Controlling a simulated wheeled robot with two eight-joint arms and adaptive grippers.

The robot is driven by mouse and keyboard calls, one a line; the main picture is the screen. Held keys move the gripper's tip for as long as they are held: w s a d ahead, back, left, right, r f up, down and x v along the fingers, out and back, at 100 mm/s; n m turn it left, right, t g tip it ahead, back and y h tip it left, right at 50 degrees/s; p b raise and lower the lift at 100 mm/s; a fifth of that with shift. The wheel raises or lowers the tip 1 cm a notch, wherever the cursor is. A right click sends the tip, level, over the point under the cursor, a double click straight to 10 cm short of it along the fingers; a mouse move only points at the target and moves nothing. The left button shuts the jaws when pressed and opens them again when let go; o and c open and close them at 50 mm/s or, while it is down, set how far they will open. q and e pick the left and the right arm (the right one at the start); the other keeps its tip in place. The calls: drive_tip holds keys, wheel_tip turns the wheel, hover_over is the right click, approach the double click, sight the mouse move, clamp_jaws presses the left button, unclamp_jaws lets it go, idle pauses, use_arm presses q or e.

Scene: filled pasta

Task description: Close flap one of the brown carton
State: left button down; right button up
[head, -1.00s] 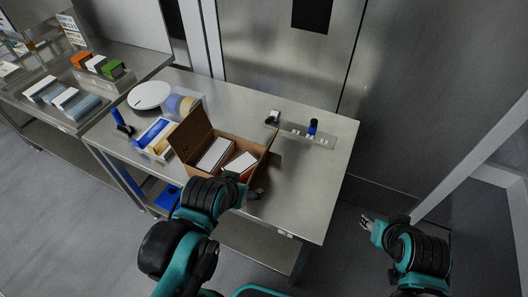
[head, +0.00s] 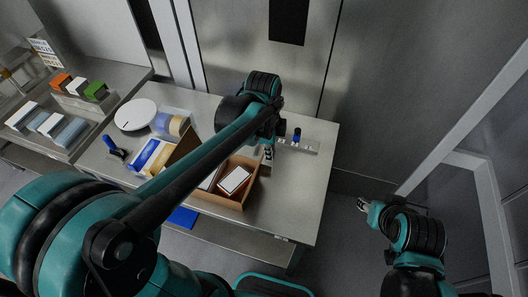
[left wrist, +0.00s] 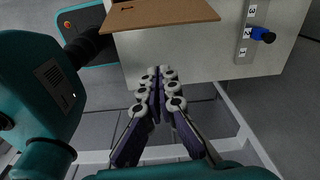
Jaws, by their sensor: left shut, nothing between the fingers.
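The brown carton (head: 233,204) stands open on the steel table, with white boxes (head: 235,180) inside. A tall flap (head: 184,147) stands up on its left side, partly hidden by my left arm. My left gripper (head: 268,154) is shut and empty beside the carton's right end. In the left wrist view the closed fingertips (left wrist: 162,72) are below a brown cardboard panel (left wrist: 165,14), with a visible gap between them. I cannot tell which flap is flap one. My right gripper (head: 362,205) is off the table's right side, too small to judge.
A blue-handled tool (head: 297,135) stands in a metal strip (head: 300,146) behind the carton; the strip also shows in the left wrist view (left wrist: 244,35). The table's right part (head: 310,190) is clear.

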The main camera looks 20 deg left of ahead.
use_arm(q)
wheel_tip(320, 180, down, 9)
drive_tip(key=a+m+b, duration=0.1)
drive_tip(key=a+b, duration=0.1)
drive_tip(key=shift+w+a, duration=0.25)
drive_tip(key=shift+w, duration=0.2)
drive_tip(key=shift+r, duration=0.15)
idle(0.4)
